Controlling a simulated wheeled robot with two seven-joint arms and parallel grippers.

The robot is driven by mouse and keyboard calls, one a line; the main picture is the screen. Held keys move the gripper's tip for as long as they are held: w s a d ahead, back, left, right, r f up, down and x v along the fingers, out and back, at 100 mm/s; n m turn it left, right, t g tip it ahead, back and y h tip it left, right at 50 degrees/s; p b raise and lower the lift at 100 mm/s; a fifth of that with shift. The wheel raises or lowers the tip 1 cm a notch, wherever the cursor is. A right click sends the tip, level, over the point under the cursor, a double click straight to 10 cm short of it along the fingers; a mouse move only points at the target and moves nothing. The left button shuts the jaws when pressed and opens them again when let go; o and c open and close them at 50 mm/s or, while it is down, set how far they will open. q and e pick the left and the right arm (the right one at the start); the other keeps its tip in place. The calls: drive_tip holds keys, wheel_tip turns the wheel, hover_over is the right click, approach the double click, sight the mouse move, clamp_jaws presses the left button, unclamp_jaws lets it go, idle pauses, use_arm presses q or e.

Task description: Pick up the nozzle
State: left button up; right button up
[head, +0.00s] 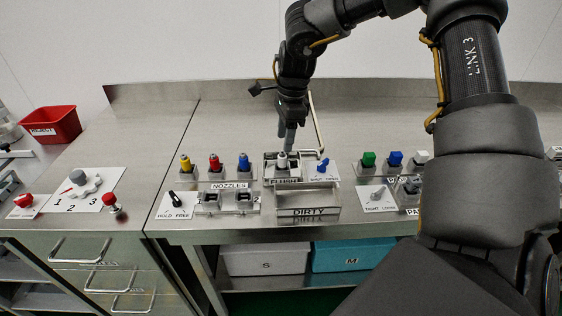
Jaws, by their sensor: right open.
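My right gripper (286,143) reaches down over the bench from above, fingers pointing down, just above and behind the FLUSH station (286,181). It is open. A small grey-white piece (282,160) stands upright on that station, close under the fingertips; whether they touch it I cannot tell. Behind the NOZZLES label stand a yellow nozzle (186,163), a red nozzle (214,162) and a blue nozzle (244,162), upright in holders to the left of the gripper. My left gripper is out of view.
A HOLD/FREE switch (175,199) is at left. Green (368,160) and blue (394,160) parts stand at right. A thin bent pipe (317,125) rises beside the gripper.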

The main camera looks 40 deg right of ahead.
sight(282, 152)
drive_tip(key=shift+f, duration=0.5)
drive_tip(key=shift+s+f, duration=0.1)
drive_tip(key=shift+s, duration=0.05)
drive_tip(key=shift+a+f, duration=0.1)
drive_tip(key=shift+f, duration=0.05)
drive_tip(key=f, duration=0.1)
drive_tip(key=f+p, duration=0.1)
drive_tip(key=f, duration=0.1)
drive_tip(key=shift+w+a+f, duration=0.25)
drive_tip(key=shift+a+f, duration=0.05)
drive_tip(key=shift+f, duration=0.6)
drive_tip(key=c, duration=0.4)
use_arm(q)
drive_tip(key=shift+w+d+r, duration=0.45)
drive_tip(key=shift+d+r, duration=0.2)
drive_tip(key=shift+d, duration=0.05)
use_arm(e)
clamp_jaws()
